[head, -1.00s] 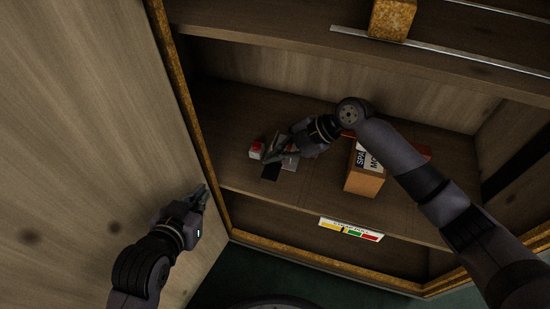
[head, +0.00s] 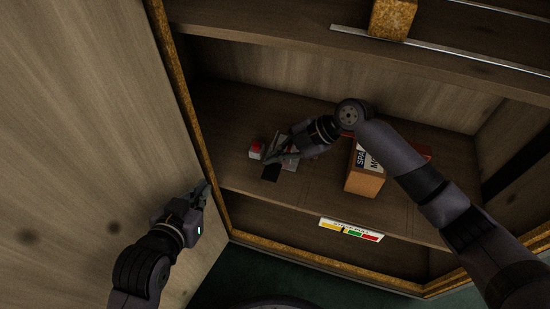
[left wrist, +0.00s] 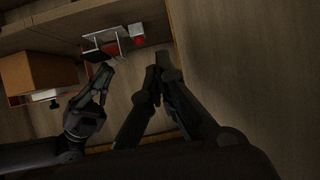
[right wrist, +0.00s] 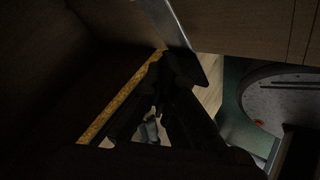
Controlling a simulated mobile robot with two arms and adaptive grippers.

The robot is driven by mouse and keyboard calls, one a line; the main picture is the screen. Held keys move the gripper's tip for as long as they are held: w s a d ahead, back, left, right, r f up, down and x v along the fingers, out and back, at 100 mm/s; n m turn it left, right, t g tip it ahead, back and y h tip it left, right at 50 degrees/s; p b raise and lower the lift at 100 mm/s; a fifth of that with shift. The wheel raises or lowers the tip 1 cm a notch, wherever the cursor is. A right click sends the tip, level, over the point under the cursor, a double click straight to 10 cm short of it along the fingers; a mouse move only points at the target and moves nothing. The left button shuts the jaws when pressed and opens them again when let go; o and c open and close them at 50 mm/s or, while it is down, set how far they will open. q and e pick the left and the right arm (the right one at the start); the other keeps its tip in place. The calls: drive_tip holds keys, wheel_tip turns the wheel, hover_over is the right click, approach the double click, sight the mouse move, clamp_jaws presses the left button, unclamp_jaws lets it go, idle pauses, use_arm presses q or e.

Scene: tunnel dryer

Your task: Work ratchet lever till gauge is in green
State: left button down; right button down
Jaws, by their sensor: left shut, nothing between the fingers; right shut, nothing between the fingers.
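The ratchet lever (head: 270,172) looks like a grey metal piece with a flat black end, low on the cabinet shelf. My right gripper (head: 280,156) is shut and empty beside it; whether they touch is unclear. A grey bar (right wrist: 166,22), apparently the lever, passes by its fingertips (right wrist: 168,62) in the right wrist view. The gauge (head: 350,230) is a white strip with yellow, green and red fields on the shelf's front edge. A small dark mark shows near its yellow-green border. My left gripper (head: 205,190) is shut and empty in front of the wooden panel at left.
A small box with a red button (head: 255,150) sits left of the lever. A brown labelled carton (head: 364,182) stands on the shelf to the right, under my right forearm. The wooden panel (head: 90,120) fills the left side. A shelf runs above.

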use_arm(q)
drive_tip(key=shift+w+d+r+t+h+b, duration=0.2)
drive_tip(key=shift+w+r+t, duration=0.2)
drive_tip(key=shift+r, duration=0.2)
drive_tip(key=shift+w+d+r+t+h+b, duration=0.1)
drive_tip(key=shift+w+d+r+t, duration=0.1)
drive_tip(key=shift+w+r+t, duration=0.3)
use_arm(e)
drive_tip(key=shift+s+f, duration=0.15)
drive_tip(key=shift+f, duration=0.45)
idle(0.7)
use_arm(q)
drive_tip(key=shift+w+d+r+t+h+b, duration=0.15)
drive_tip(key=shift+r+t, duration=0.15)
drive_tip(key=shift+r, duration=0.3)
drive_tip(key=shift+w+d+r+t+h+b, duration=0.1)
drive_tip(key=shift+w+d+r+t, duration=0.15)
drive_tip(key=shift+r, duration=0.3)
drive_tip(key=shift+w+d+r+t+h+b, duration=0.15)
drive_tip(key=shift+r+t, duration=0.2)
drive_tip(key=shift+r, duration=0.25)
use_arm(e)
drive_tip(key=shift+s+f, duration=0.15)
drive_tip(key=shift+f, duration=0.5)
idle(0.9)
